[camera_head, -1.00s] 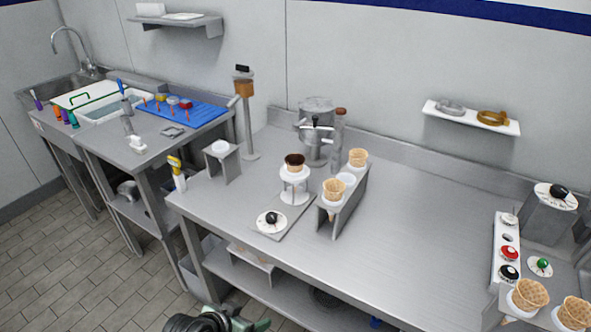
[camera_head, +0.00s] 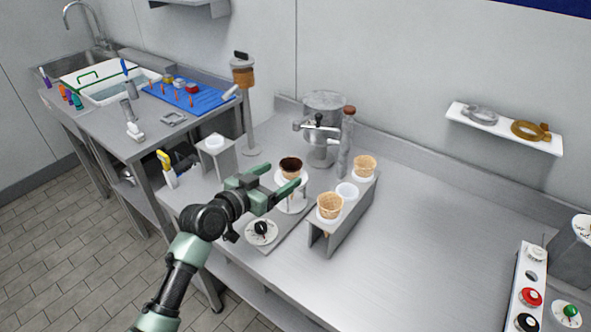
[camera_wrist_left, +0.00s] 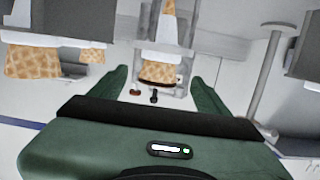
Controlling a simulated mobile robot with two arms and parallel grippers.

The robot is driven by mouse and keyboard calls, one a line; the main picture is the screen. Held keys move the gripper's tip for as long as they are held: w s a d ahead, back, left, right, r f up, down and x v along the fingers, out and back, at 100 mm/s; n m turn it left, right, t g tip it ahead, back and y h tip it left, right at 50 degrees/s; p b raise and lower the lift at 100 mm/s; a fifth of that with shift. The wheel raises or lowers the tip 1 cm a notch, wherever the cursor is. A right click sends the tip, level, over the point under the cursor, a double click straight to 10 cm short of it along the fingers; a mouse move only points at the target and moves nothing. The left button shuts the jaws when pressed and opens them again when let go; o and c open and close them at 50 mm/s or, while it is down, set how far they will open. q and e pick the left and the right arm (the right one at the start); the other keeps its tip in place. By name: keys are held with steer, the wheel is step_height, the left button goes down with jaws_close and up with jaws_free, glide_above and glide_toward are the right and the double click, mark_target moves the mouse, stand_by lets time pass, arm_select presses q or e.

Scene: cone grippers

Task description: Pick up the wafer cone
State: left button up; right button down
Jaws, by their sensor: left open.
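Two plain wafer cones stand in a grey metal rack (camera_head: 343,222): a front one (camera_head: 330,205) and a back one (camera_head: 364,166). Another wafer cone with a dark chocolate rim (camera_head: 290,167) stands in a white round holder (camera_head: 291,200). My left gripper (camera_head: 283,176) is open and empty beside this dark-rimmed cone, its fingers overlapping the holder in the head view. In the left wrist view the picture is upside down. The dark-rimmed cone (camera_wrist_left: 159,70) shows ahead between the open fingers (camera_wrist_left: 162,92), and the rack's cones (camera_wrist_left: 32,62) are at the left. My right gripper is not in view.
A white plate (camera_head: 262,233) with a dark item lies below the gripper. A metal machine (camera_head: 322,125) and a tall dispenser post (camera_head: 246,105) stand behind. A small grey stand (camera_head: 216,155) is at the left.

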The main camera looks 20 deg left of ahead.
mark_target(284, 173)
arm_select(q)
steer(key=shift+w+d+r+p, duration=0.2)
steer(key=shift+w+d+p, duration=0.2)
steer(key=shift+w, duration=0.25)
steer(key=x, duration=0.2)
steer(key=p+x, duration=0.1)
steer(key=x, duration=0.1)
steer(key=shift+s+f, duration=0.1)
steer(key=shift+f, duration=0.2)
steer(key=c, duration=0.8)
steer(key=shift+c, duration=0.7)
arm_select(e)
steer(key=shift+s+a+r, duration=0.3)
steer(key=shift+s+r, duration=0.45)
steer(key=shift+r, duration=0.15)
